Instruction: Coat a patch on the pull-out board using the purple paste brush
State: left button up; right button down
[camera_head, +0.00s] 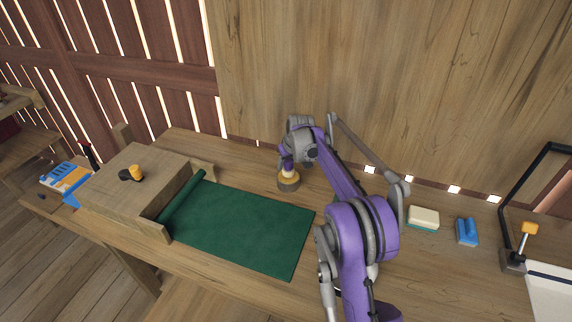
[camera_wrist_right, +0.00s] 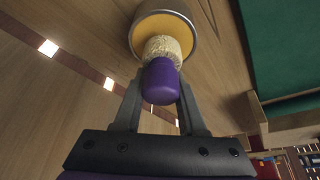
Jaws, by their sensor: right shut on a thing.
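The purple paste brush (camera_wrist_right: 160,84) has a rounded purple handle and pale bristles. My right gripper (camera_wrist_right: 161,98) is shut on its handle. The bristle end points into a round grey-rimmed tin (camera_wrist_right: 140,42) with a yellow-orange inside; whether it touches the paste is unclear. The green sheet (camera_head: 245,230) lies flat, with a rolled left edge against a wooden block (camera_head: 130,178). I cannot clearly make out a pull-out board. My left gripper is out of view.
A cream-and-green block (camera_head: 423,218), a blue item (camera_head: 467,232) and a black-framed stand (camera_head: 512,262) are at the right. A small orange-and-black item (camera_head: 133,174) sits on the wooden block. My right arm covers the bench middle. A wooden wall stands behind.

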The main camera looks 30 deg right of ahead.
jog(key=shift+r+p, duration=1.45)
jog(key=shift+r, duration=1.45)
jog(key=shift+f, duration=0.1)
